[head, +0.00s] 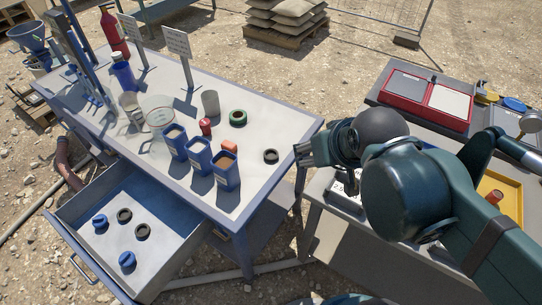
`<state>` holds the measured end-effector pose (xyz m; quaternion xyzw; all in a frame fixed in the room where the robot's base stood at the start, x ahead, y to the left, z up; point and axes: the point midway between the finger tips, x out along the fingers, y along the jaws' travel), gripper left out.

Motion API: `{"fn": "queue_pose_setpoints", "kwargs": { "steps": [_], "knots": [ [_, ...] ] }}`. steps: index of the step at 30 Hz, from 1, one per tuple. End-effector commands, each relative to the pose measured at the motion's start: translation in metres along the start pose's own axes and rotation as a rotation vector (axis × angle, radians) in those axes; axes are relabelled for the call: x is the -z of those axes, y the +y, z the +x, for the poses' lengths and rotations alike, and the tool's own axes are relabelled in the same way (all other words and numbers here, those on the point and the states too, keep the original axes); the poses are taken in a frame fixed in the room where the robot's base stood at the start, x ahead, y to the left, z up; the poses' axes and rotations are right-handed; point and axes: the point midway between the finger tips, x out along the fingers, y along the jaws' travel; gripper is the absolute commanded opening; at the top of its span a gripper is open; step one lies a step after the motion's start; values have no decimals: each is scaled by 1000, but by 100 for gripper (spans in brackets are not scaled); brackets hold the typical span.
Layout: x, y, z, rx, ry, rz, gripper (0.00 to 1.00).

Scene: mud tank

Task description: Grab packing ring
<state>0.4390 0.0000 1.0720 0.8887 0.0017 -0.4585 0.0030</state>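Several rings are in the head view, and I cannot tell from looks alone which is the packing ring. A dark ring (271,156) lies flat near the right end of the blue-framed table. A green ring (238,118) lies behind it on the same table top. The open drawer holds two dark rings (124,215) (142,231) and two blue ring-like pieces (100,221) (127,259). My gripper (301,155) is just right of the table's right end, near the dark ring and apart from it in the picture. Its fingers are small and partly overlapped, so their opening is unclear.
Three blue containers (199,154) stand left of the table-top dark ring, with cups, a glass beaker (158,112) and sign stands behind. The drawer (165,262) juts out in front. A second table with a red case (428,97) and yellow tray (507,200) stands right.

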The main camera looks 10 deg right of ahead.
Motion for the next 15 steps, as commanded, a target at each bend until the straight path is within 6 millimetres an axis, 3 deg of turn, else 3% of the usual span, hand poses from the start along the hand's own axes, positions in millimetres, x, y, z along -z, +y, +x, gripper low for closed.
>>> {"fn": "queue_pose_setpoints", "kwargs": {
  "steps": [15],
  "knots": [
    [32, -6, 16, 16, -80, -191, 53]
  ]
}}
